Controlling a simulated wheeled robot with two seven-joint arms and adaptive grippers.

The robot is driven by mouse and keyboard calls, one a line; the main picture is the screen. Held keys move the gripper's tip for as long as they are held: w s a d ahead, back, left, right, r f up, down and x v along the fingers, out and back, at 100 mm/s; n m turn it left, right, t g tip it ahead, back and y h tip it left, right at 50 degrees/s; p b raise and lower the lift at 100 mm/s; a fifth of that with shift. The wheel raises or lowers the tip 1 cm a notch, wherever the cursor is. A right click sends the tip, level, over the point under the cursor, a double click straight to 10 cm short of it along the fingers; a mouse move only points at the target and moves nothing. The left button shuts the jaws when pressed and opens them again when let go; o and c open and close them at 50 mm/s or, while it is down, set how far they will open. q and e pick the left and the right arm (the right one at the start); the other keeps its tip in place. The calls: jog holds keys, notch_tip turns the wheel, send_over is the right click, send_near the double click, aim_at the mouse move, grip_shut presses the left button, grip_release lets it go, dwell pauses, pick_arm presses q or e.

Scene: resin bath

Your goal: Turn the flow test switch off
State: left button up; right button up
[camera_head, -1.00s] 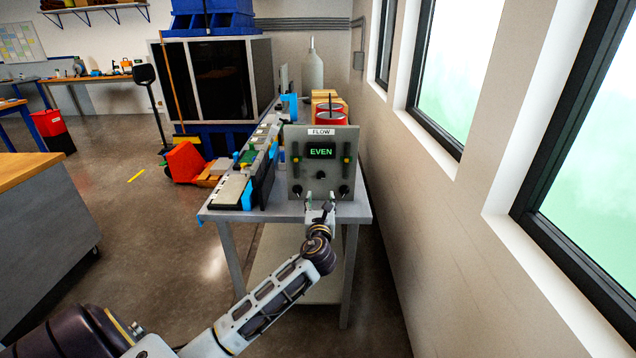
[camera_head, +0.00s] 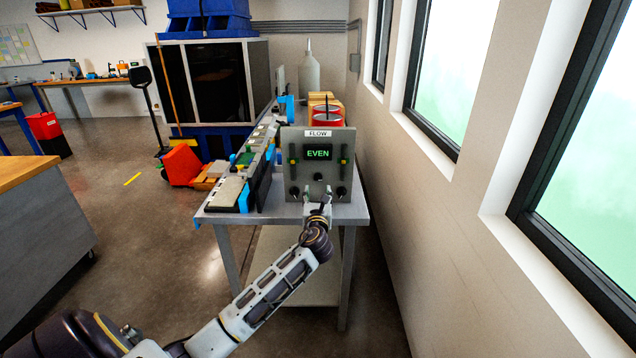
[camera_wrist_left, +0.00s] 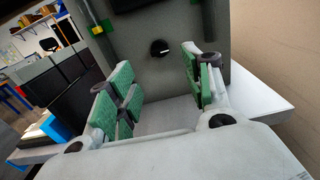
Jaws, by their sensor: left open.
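The grey flow panel (camera_head: 297,143) stands upright on a bench, labelled FLOW, with a display (camera_head: 318,152) reading EVEN in green. A small black central knob (camera_head: 318,176) sits below the display, with a black knob lower on each side. I cannot tell for sure which control is the flow test switch. My left gripper (camera_head: 318,194) is open and empty in front of the panel, just below the central knob. In the left wrist view, a black knob (camera_wrist_left: 159,48) with a pale mark lies ahead between the green-padded fingers, untouched. My right gripper is not in view.
The panel has a slider on each side, the left one (camera_head: 292,160) and the right one (camera_head: 344,160). The metal bench (camera_head: 345,214) has a row of trays left of the panel and red cans (camera_head: 326,117) behind it. A wall with windows runs close on the right.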

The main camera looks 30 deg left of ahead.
aim_at(318, 180)
pick_arm(q)
jog(key=x, duration=0.5)
jog(key=shift+w, duration=0.15)
jog(key=shift+b+x, duration=0.35)
jog(key=shift+x, duration=0.9)
jog(key=shift+w+a, duration=0.4)
jog(key=shift+w, duration=0.25)
jog(key=shift+w+a, duration=0.1)
jog(key=shift+w, duration=0.05)
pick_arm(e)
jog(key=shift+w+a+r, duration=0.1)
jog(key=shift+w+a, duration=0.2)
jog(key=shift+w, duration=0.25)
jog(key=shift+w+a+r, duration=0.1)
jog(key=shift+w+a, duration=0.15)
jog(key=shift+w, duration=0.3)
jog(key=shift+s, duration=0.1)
pick_arm(q)
jog(key=c, duration=1)
jog(key=shift+c, duration=0.2)
